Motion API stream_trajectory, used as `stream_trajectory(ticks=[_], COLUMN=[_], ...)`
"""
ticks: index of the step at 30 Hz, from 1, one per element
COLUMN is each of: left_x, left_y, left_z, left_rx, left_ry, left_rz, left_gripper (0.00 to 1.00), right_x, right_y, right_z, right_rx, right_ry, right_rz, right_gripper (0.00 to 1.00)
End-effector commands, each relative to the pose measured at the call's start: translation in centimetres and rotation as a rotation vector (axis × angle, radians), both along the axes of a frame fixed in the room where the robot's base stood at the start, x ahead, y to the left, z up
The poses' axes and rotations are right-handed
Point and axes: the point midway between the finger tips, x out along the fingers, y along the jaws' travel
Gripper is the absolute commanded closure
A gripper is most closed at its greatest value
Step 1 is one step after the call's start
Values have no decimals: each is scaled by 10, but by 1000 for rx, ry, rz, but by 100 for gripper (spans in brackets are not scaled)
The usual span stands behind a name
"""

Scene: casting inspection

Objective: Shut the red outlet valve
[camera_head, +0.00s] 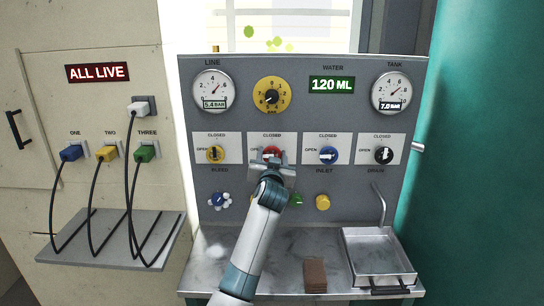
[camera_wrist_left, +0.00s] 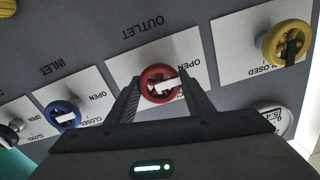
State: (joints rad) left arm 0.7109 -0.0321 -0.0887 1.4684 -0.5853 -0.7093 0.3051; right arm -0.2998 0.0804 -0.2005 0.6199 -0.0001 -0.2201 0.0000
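The red outlet valve (camera_head: 271,151) is a small round handwheel on a white plate in the grey panel, second from the left. In the left wrist view it (camera_wrist_left: 158,73) sits between the fingertips of my left gripper (camera_wrist_left: 160,88). Its white pointer lies towards the side of the OPEN label. In the head view my left gripper (camera_head: 273,161) is at the valve and covers its lower part. The fingers stand apart on both sides of the wheel; whether they press on it I cannot tell. My right gripper is not in view.
Yellow (camera_head: 215,154), blue (camera_head: 328,155) and black (camera_head: 384,155) valves share the row. Cabled plugs are on the left wall. A teal surface borders the right.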

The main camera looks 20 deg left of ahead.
Motion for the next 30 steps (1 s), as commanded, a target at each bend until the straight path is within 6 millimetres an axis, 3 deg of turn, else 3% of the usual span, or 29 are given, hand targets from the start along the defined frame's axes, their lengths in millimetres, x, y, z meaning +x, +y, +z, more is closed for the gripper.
stream_trajectory(ticks=[14,30], left_x=[0,0], left_y=[0,-1], left_z=[1,2], left_rx=[71,472], left_ry=[21,137], left_rz=[0,-1], left_gripper=[75,75], right_x=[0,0], right_y=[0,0], right_z=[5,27], right_rx=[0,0], right_ry=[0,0], right_rz=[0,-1], right_gripper=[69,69])
